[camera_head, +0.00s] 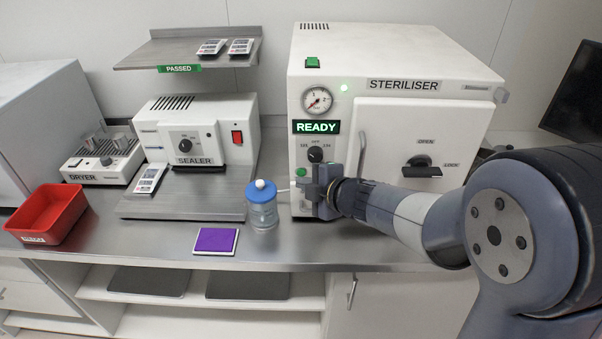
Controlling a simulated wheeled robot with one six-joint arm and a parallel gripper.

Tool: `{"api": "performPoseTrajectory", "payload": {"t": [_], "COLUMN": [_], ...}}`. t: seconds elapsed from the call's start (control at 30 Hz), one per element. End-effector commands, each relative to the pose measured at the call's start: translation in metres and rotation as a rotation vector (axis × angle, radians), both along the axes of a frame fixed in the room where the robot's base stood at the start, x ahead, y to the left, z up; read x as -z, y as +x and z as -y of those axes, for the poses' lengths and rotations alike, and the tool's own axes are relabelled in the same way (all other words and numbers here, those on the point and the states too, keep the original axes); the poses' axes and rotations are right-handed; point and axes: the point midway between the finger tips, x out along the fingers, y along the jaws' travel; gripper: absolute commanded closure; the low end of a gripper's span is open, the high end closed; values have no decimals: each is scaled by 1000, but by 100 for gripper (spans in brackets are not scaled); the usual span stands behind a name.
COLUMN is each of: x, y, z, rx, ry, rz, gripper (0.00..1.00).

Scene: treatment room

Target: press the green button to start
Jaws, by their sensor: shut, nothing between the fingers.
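The steriliser (425,115) is a large white box on the bench at the right of centre. A round green button (300,172) sits low on its front panel, left of and below the black dial. The display (316,127) reads READY. My gripper (298,188) is shut and empty, in front of the lower panel and just below the green button. I cannot tell whether it touches the panel.
A clear jar with a blue lid (263,206) stands close to the left of my gripper. A purple pad (215,240) lies at the bench's front edge. The sealer (196,130), dryer (103,160) and red bin (48,214) are further left. The steriliser's door handle (422,166) is right of my gripper.

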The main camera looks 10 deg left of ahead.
Motion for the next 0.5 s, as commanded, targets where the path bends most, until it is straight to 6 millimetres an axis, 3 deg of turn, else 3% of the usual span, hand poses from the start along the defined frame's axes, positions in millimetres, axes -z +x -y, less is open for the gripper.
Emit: {"api": "performPoseTrajectory", "payload": {"t": [0.5], "x": [-1], "y": [8], "z": [-2], "rx": [0], "ry": [1], "rz": [-1], "gripper": [100]}}
